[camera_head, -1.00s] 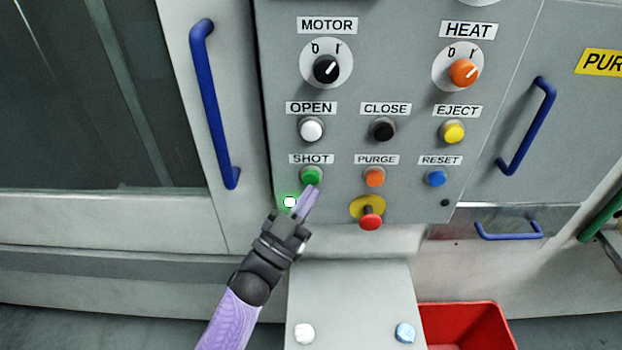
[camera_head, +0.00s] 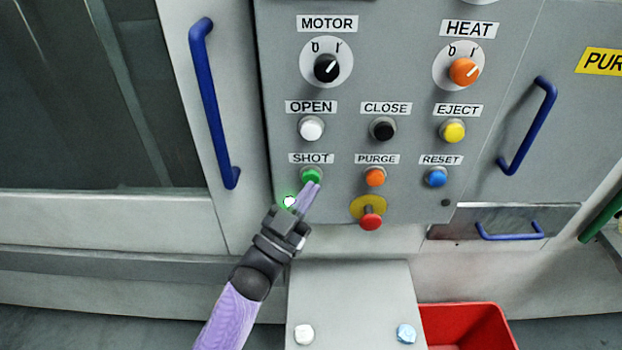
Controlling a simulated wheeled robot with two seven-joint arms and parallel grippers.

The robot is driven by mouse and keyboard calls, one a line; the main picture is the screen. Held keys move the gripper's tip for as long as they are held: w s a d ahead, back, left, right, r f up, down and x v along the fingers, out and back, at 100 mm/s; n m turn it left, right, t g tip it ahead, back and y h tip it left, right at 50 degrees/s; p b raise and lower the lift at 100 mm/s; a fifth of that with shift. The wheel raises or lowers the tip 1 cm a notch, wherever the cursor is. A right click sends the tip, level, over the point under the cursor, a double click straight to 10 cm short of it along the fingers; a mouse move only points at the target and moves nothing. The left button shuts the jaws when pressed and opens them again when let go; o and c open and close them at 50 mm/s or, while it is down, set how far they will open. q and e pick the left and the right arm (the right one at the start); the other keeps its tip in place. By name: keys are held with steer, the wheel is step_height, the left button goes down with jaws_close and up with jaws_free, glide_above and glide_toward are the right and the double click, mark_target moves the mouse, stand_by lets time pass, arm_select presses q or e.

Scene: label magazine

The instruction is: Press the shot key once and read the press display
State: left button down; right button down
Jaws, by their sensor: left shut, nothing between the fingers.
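The green shot key (camera_head: 311,174) sits under the SHOT label (camera_head: 311,158) at the lower left of the grey panel. My left gripper (camera_head: 314,186) is shut and empty, and its fingertips overlap the lower edge of the key. I cannot tell whether they touch it or whether the key is pushed in. A lit green-white lamp (camera_head: 289,201) shows just left of my fingers. No press display can be made out in this view. My right gripper is not in view.
Orange purge key (camera_head: 375,177) and blue reset key (camera_head: 435,177) are to the right. The red emergency stop (camera_head: 370,217) juts out below. A blue handle (camera_head: 213,105) stands left of the panel. A grey shelf (camera_head: 350,290) and red bin (camera_head: 468,325) are below.

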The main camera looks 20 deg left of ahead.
arm_select(q)
steer(key=shift+w+a, duration=0.1)
steer(key=shift+w, duration=0.3)
stand_by(0.3)
steer(key=shift+s+d+p, duration=0.25)
steer(key=shift+s+p, duration=0.05)
steer(key=shift+s, duration=0.55)
steer(key=s+p, duration=0.1)
steer(key=s, duration=0.1)
steer(key=s+d+p, duration=0.1)
steer(key=s, duration=0.1)
steer(key=shift+s+d, duration=0.2)
steer(key=shift+s, duration=0.2)
steer(key=shift+f, duration=0.1)
stand_by(0.4)
